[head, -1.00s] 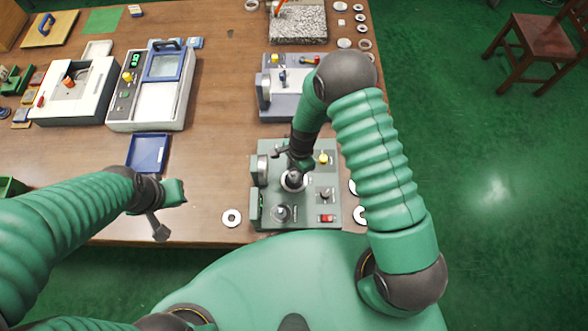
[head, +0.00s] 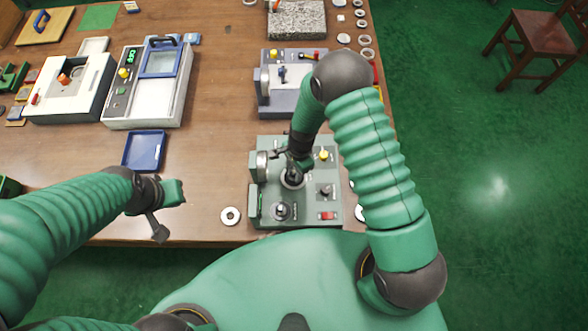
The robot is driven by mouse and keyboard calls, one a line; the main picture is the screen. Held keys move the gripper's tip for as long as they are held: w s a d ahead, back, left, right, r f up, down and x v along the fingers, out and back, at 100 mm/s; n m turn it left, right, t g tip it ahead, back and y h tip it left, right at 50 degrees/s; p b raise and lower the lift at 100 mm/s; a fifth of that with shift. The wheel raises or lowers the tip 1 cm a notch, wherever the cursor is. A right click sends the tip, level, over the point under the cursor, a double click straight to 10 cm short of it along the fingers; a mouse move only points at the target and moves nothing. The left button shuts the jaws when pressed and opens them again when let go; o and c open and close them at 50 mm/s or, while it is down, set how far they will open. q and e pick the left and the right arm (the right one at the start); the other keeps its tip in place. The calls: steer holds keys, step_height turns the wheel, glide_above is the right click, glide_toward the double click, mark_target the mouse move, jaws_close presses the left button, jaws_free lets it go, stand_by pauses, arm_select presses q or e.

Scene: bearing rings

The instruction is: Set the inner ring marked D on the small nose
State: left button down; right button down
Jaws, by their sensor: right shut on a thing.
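The green press fixture (head: 310,217) stands at the table's front edge with several upright posts on its top. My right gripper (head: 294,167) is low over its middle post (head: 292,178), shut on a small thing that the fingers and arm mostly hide. A pale round rim shows around that post. A short post (head: 281,210) stands at the front left of the fixture, apart from the gripper. A pale ring (head: 231,216) lies flat on the table left of the fixture. No letter is readable on any ring. My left gripper (head: 167,207) hangs near the table's front edge, its jaws unclear.
A second, blue-grey fixture (head: 271,97) stands behind the green one. A blue tray (head: 145,151) and a white machine (head: 150,103) are to the left. Several rings lie at the back right. Another ring (head: 360,213) is partly hidden by my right arm.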

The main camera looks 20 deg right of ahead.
steer(key=shift+a+f+b, duration=0.15)
steer(key=shift+f+b, duration=0.3)
steer(key=shift+f, duration=0.2)
steer(key=c, duration=0.8)
jaws_free()
steer(key=shift+c, duration=0.2)
steer(key=shift+r, duration=0.1)
step_height(320, 180, up, 16)
steer(key=d+b, duration=0.2)
steer(key=shift+w+r, duration=0.2)
steer(key=shift+w, duration=0.2)
steer(key=shift+s+d, duration=0.1)
